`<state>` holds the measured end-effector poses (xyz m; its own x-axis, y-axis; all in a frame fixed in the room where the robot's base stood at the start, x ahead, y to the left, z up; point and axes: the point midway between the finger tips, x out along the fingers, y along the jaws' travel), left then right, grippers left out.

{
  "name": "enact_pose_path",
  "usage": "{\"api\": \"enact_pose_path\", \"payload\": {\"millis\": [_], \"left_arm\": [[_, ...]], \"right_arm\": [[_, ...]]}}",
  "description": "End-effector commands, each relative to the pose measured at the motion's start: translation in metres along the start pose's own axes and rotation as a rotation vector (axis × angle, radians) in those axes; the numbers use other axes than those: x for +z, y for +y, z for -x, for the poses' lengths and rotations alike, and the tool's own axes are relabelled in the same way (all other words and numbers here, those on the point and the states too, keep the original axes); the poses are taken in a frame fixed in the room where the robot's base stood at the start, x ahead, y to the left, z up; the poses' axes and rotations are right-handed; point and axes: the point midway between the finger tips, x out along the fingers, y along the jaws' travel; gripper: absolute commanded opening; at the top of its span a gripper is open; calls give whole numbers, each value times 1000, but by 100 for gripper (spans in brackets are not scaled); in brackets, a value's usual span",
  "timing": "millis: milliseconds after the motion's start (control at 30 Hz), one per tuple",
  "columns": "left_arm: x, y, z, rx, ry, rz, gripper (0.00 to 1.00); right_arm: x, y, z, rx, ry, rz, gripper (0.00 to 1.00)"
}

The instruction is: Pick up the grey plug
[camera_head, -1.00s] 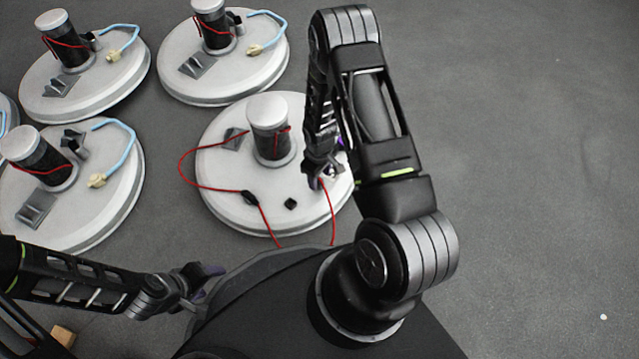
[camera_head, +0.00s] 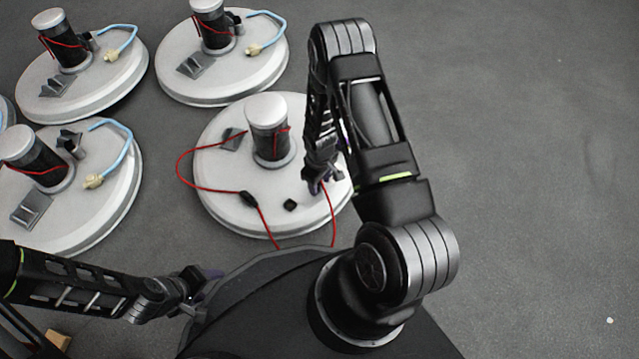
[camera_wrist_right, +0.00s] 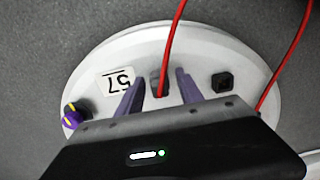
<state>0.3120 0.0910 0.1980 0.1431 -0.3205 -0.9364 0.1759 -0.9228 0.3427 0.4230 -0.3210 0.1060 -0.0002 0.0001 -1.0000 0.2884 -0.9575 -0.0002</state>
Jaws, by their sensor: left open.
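The grey plug (camera_wrist_right: 158,84), with a red cable rising from it, is at the white round tank lid (camera_head: 225,205). In the right wrist view it stands between the two purple fingers of my right gripper (camera_wrist_right: 158,92), which are apart with a gap on each side. In the head view my right gripper (camera_head: 318,180) is low over the lid's right side, and the plug is hidden there. My left gripper (camera_head: 205,285) is at the lower left, away from the lid, open and empty.
The lid has a central post (camera_head: 268,130), a black square socket (camera_wrist_right: 222,80), a "57" label (camera_wrist_right: 116,81) and a purple-yellow knob (camera_wrist_right: 74,114). A red cable (camera_head: 205,186) loops over the lid's left edge. Several similar lids stand left and behind.

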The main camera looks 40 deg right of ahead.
Motion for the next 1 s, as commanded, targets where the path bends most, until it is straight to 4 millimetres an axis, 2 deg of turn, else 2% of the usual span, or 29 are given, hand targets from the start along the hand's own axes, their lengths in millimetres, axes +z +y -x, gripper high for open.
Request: {"api": "enact_pose_path", "payload": {"millis": [67,500,1000], "left_arm": [[0,0,0,0,0,0,59],[0,0,0,0,0,0,59],[0,0,1,0,0,0,59]], "right_arm": [[0,0,0,0,0,0,36],[0,0,0,0,0,0,0],[0,0,3,0,0,0,0]]}}
